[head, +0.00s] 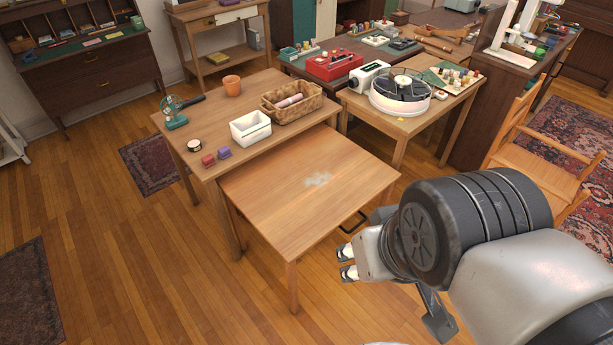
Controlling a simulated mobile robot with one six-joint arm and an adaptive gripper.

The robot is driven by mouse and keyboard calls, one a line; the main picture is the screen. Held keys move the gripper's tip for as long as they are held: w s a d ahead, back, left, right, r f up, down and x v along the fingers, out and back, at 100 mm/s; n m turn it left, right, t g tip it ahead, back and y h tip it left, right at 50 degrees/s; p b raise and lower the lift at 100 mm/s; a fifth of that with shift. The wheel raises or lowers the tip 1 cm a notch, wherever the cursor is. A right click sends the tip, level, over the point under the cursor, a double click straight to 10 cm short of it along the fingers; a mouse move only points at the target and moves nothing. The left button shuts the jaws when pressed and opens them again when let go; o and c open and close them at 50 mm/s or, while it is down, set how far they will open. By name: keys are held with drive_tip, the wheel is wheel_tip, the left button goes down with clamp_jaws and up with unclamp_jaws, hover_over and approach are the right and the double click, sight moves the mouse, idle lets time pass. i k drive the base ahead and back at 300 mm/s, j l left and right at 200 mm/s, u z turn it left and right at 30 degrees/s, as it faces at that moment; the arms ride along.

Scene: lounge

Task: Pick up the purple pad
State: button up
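A small purple pad (224,153) lies near the front left edge of the wooden table, just right of a similar red pad (208,161). My gripper (346,262) is at the lower middle of the head view, in front of the lower table's right corner and well apart from the purple pad. Its two fingertips show apart with a gap between them, and nothing is seen between them.
A round tin (194,146), white bin (250,129), wicker basket (291,103), terracotta pot (232,86) and green drill (174,112) share the pad's table. The lower table (290,200) in front is bare except for a pale smear. A chair (545,150) stands right.

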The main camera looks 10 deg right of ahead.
sight(224, 152)
drive_tip(key=i+j+z, duration=0.1)
drive_tip(key=i+j, duration=0.15)
drive_tip(key=i+j+z, duration=0.1)
drive_tip(key=j, duration=0.3)
drive_tip(key=i+j+z, duration=0.1)
drive_tip(key=i+j, duration=0.2)
drive_tip(key=i+j+z, duration=0.1)
drive_tip(key=j, duration=0.3)
drive_tip(key=i+j+z, duration=0.1)
drive_tip(key=i+j, duration=0.2)
drive_tip(key=i+j+z, duration=0.1)
drive_tip(key=j, duration=0.35)
drive_tip(key=i+j+z, duration=0.1)
drive_tip(key=i+j, duration=0.15)
drive_tip(key=j, duration=0.15)
drive_tip(key=i+j+z, duration=0.1)
drive_tip(key=j, duration=0.35)
